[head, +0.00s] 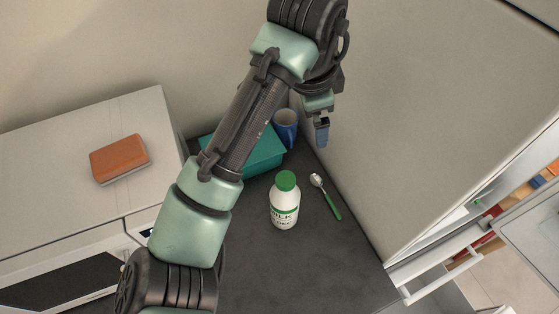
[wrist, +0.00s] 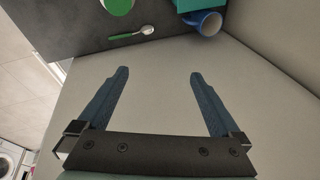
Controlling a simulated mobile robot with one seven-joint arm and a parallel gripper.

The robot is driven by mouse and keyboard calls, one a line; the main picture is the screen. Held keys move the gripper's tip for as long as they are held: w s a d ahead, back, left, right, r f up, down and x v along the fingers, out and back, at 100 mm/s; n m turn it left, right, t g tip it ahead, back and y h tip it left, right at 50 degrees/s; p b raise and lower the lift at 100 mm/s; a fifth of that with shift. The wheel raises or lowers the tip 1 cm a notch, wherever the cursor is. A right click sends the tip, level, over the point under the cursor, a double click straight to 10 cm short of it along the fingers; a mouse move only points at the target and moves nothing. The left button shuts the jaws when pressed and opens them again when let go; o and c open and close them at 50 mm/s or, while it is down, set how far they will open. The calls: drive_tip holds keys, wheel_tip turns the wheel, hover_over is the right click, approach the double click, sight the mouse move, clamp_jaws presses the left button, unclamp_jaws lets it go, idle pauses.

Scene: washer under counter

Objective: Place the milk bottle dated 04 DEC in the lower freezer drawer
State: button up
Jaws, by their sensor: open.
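The milk bottle (head: 285,203) is white with a green cap and stands upright on the dark counter. Its label reads "MILK" with a smaller line under it that is too small to read surely.
A spoon with a green handle (head: 332,202) lies right of the bottle. A teal box (head: 262,158) and a blue mug (head: 286,128) stand behind it. The counter's front is clear.

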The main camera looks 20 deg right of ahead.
sight(286, 179)
drive_tip(key=s+a+f+g+y, duration=0.1)
drive_tip(key=a, duration=0.1)
drive_tip(key=s+a+f+g+y, duration=0.1)
drive_tip(key=a, duration=0.1)
drive_tip(key=a+f+m, duration=0.1)
drive_tip(key=a+f, duration=0.1)
drive_tip(key=shift+s+f+g+y, duration=0.1)
drive_tip(key=shift+s+g+y, duration=0.3)
wheel_tip(286, 179, down, 6)
drive_tip(key=shift+f, duration=0.2)
drive_tip(key=shift+f+p, duration=1)
drive_tip(key=shift+f, duration=2.1)
drive_tip(key=shift+w+r, duration=0.1)
clamp_jaws()
